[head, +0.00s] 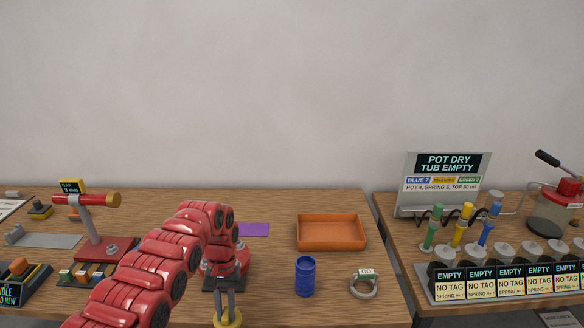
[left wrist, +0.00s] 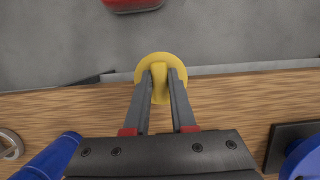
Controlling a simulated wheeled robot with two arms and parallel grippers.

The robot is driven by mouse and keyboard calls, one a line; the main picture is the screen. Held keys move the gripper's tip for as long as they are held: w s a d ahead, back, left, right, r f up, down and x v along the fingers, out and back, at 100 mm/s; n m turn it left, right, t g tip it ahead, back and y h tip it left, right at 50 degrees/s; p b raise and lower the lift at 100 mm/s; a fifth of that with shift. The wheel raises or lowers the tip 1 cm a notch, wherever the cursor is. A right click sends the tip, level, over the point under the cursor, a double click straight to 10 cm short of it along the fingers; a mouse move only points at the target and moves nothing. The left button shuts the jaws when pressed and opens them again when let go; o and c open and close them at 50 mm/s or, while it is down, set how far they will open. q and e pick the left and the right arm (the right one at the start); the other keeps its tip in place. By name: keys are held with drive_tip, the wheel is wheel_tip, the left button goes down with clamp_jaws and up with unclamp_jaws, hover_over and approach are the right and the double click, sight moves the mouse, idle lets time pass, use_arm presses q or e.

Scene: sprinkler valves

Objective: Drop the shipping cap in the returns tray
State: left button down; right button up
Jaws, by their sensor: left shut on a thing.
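A yellow cap (head: 232,321) with a round flange and a stem is in my left gripper (head: 228,300). In the left wrist view the fingers (left wrist: 161,82) are shut on the stem of the yellow cap (left wrist: 160,58), over the table's front edge. The height of the cap above the wood is hard to tell. An orange, open, shallow tray (head: 331,245) stands behind and to the right of the gripper in the head view, and looks empty. My right gripper is not in view.
A blue cylinder (head: 305,277) and a grey ring marked GO (head: 364,287) stand in front of the tray. A purple sheet (head: 254,229) lies left of it. A red stand (head: 98,230) is at the left. A second table holds valves and a sign (head: 446,180).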

sight(226, 312)
use_arm(q)
drive_tip(key=shift+r, duration=0.1)
drive_tip(key=shift+r+p, duration=1.6)
drive_tip(key=shift+r, duration=0.85)
